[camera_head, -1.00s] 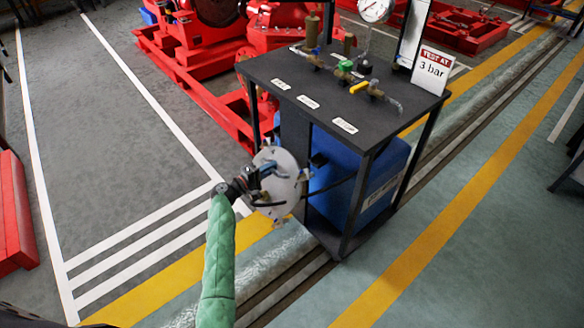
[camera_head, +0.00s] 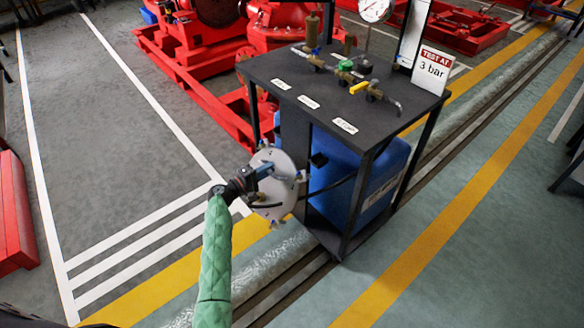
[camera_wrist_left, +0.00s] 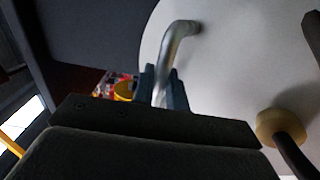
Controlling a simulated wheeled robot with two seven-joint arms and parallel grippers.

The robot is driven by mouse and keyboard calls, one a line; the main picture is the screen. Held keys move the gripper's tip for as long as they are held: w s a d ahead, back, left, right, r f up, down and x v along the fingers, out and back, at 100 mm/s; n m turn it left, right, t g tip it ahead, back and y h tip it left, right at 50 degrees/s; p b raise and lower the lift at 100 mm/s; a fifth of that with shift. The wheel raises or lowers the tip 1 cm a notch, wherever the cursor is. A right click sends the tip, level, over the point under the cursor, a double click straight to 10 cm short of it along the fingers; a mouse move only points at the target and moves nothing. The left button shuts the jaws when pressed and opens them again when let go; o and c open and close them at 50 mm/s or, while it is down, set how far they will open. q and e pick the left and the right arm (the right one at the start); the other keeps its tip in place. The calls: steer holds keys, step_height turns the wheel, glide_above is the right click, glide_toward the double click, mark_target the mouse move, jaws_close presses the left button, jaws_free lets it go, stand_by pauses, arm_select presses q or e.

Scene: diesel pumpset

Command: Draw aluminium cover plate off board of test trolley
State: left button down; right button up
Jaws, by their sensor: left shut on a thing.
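The round, pale aluminium cover plate (camera_head: 272,192) stands upright at the near left side of the test trolley (camera_head: 345,75), with several small fittings around its rim. In the left wrist view the plate (camera_wrist_left: 235,75) fills the upper right, and its bent metal handle (camera_wrist_left: 172,50) runs between my fingers. My left gripper (camera_head: 262,172) is shut on that handle; its fingers also show in the left wrist view (camera_wrist_left: 163,92). The board behind the plate is mostly hidden, so I cannot tell whether plate and board touch. My right gripper is not in view.
A blue tank (camera_head: 345,180) sits under the trolley top. Brass valves and a gauge (camera_head: 374,10) stand on top beside a "3 bar" sign (camera_head: 432,70). Red pump frames (camera_head: 200,50) lie behind. Floor to the left is clear.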

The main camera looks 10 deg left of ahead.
arm_select(q)
steer(key=shift+r+v, duration=0.1)
steer(key=shift+v, duration=0.9)
steer(key=shift+r+v, duration=0.15)
steer(key=shift+v, duration=0.9)
